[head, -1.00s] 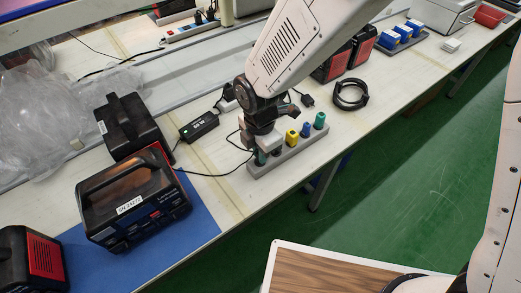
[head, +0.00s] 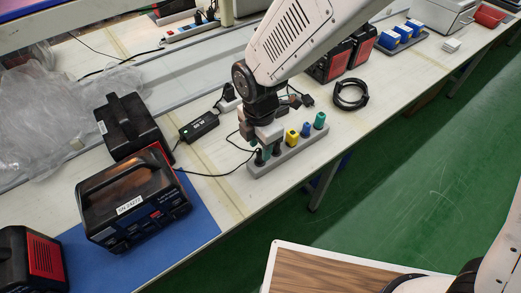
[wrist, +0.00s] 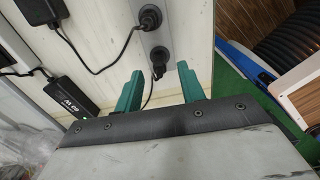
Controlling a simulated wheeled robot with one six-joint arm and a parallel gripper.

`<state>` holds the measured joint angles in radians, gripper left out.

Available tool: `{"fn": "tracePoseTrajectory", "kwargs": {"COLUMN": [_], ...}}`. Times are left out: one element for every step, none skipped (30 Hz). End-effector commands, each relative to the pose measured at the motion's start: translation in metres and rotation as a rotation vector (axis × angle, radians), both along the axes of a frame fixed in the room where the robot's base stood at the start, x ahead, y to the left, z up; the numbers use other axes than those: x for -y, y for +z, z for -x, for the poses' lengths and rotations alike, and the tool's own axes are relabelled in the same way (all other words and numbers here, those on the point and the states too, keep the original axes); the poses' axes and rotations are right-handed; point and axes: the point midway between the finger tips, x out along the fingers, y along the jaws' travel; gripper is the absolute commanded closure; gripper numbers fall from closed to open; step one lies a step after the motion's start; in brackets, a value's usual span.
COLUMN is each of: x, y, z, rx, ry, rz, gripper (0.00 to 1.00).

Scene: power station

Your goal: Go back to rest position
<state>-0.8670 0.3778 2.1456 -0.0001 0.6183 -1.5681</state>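My gripper (head: 266,140) hangs over the left end of a grey block (head: 288,155) on the bench in the head view. In the wrist view its two green fingers (wrist: 160,69) stand apart. A black plug (wrist: 159,56) with a cable shows beyond the gap between them, apart from the fingers. In the head view a black plug (head: 259,158) sits at the left end of the block, just below my gripper. My gripper appears empty.
A black adapter (head: 199,126) with cables lies left of the block. Black-and-red battery units (head: 135,200) stand at the left, one on a blue mat (head: 195,222). A coiled black cable (head: 350,94) lies to the right. Green floor (head: 420,170) is open in front of the bench.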

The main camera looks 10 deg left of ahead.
Motion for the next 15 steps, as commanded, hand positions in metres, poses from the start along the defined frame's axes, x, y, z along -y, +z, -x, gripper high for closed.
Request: {"fn": "tracePoseTrajectory", "kwargs": {"x": [-0.001,-0.001,-0.001,0.0,0.0,0.0,0.0,0.0,0.0,0.0,0.0,0.0,0.001,0.001,0.001], "y": [0.011,0.016,0.022,0.027,0.031,0.036,0.039,0.041,0.044,0.046,0.047,0.048,0.048,0.048,0.048], "z": [-0.001,-0.001,-0.001,0.0,0.0,0.0,0.0,0.0,0.0,0.0,0.0,0.0,0.0,0.0,0.0], "rx": [0.003,0.003,0.003,0.002,0.003,0.001,0.001,0.001,0.001,0.001,0.0,-0.001,-0.001,-0.001,-0.001], "ry": [0.0,0.0,0.0,0.0,0.0,0.0,0.0,0.0,-0.001,-0.001,-0.001,-0.001,-0.001,-0.001,-0.001], "rz": [-0.004,-0.004,-0.003,-0.002,-0.003,-0.002,-0.001,-0.001,-0.001,-0.001,0.0,0.001,0.001,0.001,0.001], "gripper": [0.61,0.61,0.61,0.61,0.61,0.61,0.61,0.61,0.61,0.61,0.61,0.61,0.61,0.61,0.61]}}
